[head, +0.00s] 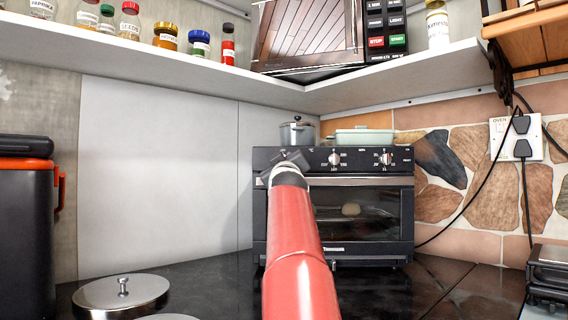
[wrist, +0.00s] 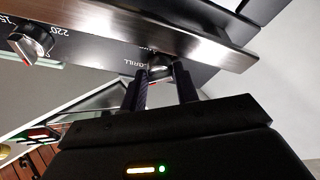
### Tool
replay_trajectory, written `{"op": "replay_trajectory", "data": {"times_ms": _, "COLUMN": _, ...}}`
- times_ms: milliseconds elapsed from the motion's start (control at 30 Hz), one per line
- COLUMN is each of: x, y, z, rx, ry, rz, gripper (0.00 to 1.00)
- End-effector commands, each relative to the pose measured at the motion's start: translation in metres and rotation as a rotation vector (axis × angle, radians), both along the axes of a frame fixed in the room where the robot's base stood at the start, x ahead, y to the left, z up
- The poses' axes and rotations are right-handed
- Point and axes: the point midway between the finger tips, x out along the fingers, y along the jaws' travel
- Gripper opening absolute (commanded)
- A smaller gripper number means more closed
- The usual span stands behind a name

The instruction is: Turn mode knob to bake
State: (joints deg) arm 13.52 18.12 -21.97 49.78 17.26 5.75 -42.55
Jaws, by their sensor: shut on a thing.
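A black toaster oven (head: 405,205) stands against the back corner, with a row of knobs along its top panel. In the wrist view, the mode knob (wrist: 160,75) sits between the two dark fingers of my gripper (wrist: 161,78), and the word GRILL is printed beside it. My gripper (head: 287,160) is shut on this knob at the left end of the panel. In the head view my red arm and gripper hide the knob, and its exact pointer angle is not clear. A temperature knob (wrist: 32,44) with printed numbers is apart from my fingers.
A pot (head: 297,133) and a pale green dish (head: 363,137) stand on the oven. A shelf (head: 180,68) with jars runs above. A metal lid (head: 122,292) and a black-red box (head: 27,230) are at left. Cords hang from the outlet (head: 520,138) at right.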

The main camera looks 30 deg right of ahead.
Motion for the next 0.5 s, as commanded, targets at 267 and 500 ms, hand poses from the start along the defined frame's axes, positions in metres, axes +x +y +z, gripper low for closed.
{"op": "replay_trajectory", "data": {"times_ms": 267, "x": 0.0032, "y": 0.0037, "z": -0.0012, "rx": 0.127, "ry": -0.095, "rz": 0.003, "gripper": 0.07}}
{"op": "replay_trajectory", "data": {"times_ms": 500, "x": 0.0027, "y": 0.0032, "z": -0.0006, "rx": 0.189, "ry": -0.143, "rz": 0.002, "gripper": 0.07}}
